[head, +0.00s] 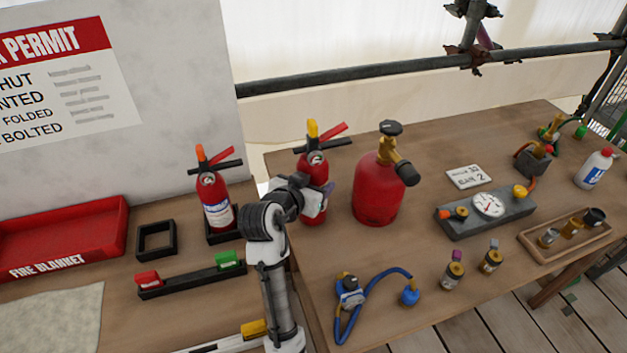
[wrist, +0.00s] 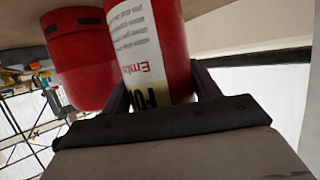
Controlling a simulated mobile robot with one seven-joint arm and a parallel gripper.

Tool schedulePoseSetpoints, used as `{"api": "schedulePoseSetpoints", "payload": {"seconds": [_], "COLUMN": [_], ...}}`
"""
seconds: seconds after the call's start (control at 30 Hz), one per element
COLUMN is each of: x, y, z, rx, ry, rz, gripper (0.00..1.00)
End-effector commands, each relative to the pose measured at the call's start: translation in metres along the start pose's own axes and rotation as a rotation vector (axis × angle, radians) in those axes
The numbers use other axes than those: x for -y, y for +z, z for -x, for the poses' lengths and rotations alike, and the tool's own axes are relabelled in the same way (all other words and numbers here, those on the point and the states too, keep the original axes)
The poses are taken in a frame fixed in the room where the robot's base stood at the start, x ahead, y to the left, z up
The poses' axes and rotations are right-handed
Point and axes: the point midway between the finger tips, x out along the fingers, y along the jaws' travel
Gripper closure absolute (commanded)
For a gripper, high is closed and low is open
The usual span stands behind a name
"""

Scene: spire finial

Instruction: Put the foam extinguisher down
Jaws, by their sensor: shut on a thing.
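The foam extinguisher (head: 313,163) is a red cylinder with a yellow top and red lever, upright in the head view near the left end of the right-hand table. My gripper (head: 318,199) is shut around its body. In the wrist view, the fingers (wrist: 163,90) stand on both sides of the extinguisher (wrist: 178,45), whose label shows upside down with "FO" on a pale yellow band. My gripper and wrist cover part of its lower body. I cannot tell whether its base touches the tabletop.
A second extinguisher (head: 217,197) with an orange top stands in a black square holder. An empty square holder (head: 156,240) is left of it. A large red cylinder (head: 379,190) stands close right of my gripper. A blue hose (head: 385,272) lies in front.

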Motion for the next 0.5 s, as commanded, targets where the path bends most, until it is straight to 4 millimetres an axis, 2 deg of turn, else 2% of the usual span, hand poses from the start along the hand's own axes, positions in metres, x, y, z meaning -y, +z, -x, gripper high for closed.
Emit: {"api": "schedulePoseSetpoints", "payload": {"seconds": [0.13,0.17,0.3,0.5], "x": [-0.0002,-0.0002,-0.0002,-0.0002], "y": [-0.0001,0.0022,0.0018,0.0017], "z": [-0.0003,-0.0012,-0.001,-0.001], "rx": [-0.007,0.0,0.0,0.0], "ry": [-0.001,0.0,0.001,0.001], "rz": [-0.003,0.0,0.0,0.0], "gripper": [1.0,0.36,0.18,0.17]}}
